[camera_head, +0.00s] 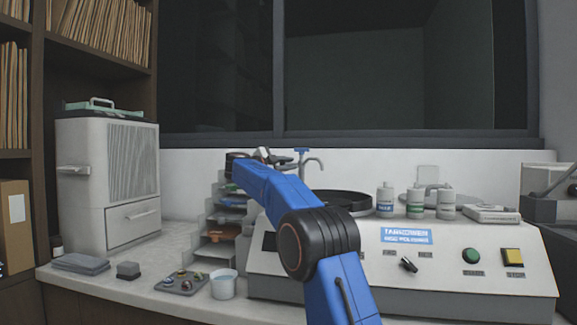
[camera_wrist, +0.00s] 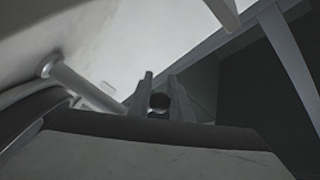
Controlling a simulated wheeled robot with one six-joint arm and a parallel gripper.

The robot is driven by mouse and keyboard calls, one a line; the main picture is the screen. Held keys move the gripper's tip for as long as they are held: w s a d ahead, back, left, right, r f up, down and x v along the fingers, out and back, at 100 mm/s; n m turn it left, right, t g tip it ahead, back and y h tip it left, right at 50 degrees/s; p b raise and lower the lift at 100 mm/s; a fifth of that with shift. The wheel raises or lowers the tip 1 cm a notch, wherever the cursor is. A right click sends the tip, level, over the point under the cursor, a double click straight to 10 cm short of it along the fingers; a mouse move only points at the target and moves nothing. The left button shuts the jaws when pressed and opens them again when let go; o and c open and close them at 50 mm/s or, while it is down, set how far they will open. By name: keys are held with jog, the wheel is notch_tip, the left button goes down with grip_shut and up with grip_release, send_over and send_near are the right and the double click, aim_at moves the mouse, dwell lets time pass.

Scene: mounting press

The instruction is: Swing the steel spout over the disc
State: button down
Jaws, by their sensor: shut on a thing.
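My gripper (camera_head: 283,158) is beside the tap and looks small and dark there. In the wrist view, my gripper (camera_wrist: 160,92) has its two fingers closed around a small dark rounded end, which I take to be part of the spout; the contact is unclear in the head view. The disc lies within the black round bowl (camera_head: 350,197) on top of the polisher. Its face is hidden by the low viewing angle and my blue arm.
The polisher (camera_head: 350,272) has a dark knob, a green button and a yellow switch in front. Several bottles (camera_head: 415,205) stand right of the bowl. A stepped rack (camera_head: 228,215), a white cup (camera_head: 223,284) and a tray of small pieces (camera_head: 182,282) are left. A window ledge runs behind.

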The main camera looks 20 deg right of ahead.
jog(key=shift+d+r, duration=0.1)
jog(key=c, duration=1.6)
grip_release()
jog(key=shift+s, duration=0.1)
jog(key=v, duration=1.7)
